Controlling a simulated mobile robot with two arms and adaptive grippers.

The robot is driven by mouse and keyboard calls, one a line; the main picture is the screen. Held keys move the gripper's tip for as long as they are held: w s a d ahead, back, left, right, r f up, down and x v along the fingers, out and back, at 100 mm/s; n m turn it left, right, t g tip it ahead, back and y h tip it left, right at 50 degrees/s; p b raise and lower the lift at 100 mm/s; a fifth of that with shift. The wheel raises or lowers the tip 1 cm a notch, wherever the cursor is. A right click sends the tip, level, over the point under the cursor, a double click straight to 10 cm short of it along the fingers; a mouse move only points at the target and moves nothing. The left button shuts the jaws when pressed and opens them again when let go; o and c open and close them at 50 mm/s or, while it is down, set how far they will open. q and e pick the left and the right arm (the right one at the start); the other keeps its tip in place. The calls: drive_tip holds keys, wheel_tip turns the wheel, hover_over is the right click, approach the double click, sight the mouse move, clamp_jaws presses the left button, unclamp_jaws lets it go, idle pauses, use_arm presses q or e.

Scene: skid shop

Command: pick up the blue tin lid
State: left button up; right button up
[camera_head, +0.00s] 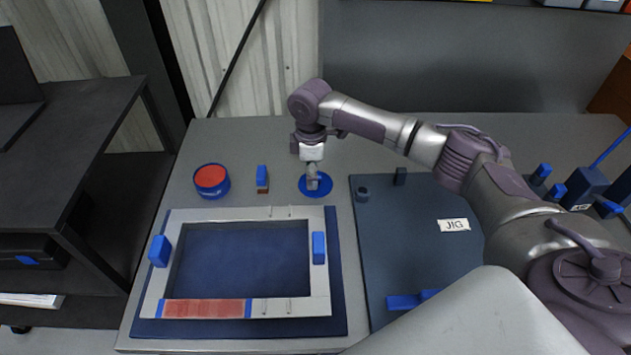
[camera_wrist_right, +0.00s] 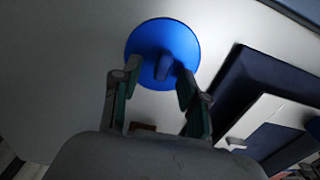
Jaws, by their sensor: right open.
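The blue tin lid (camera_head: 327,190) is a flat round disc lying on the grey table, with a raised upright grip in its middle. In the right wrist view the lid (camera_wrist_right: 143,38) and its grip lie at and just beyond my fingertips. My right gripper (camera_head: 313,181) points down over the lid. In the right wrist view my right gripper (camera_wrist_right: 158,82) has its fingers apart, with the lid's grip in line with the gap between them. I cannot tell whether the fingers touch the lid. My left gripper is not in view.
A blue tin with red contents (camera_head: 211,177) and a small blue-and-brown brush-like block (camera_head: 262,178) stand left of the lid. A pale frame (camera_head: 189,215) with blue blocks lies on a dark blue mat (camera_head: 339,300) in front. A dark board labelled JIG (camera_head: 400,240) lies right.

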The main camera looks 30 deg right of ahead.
drive_tip(key=shift+f, duration=0.1)
drive_tip(key=shift+c, duration=0.2)
clamp_jaws()
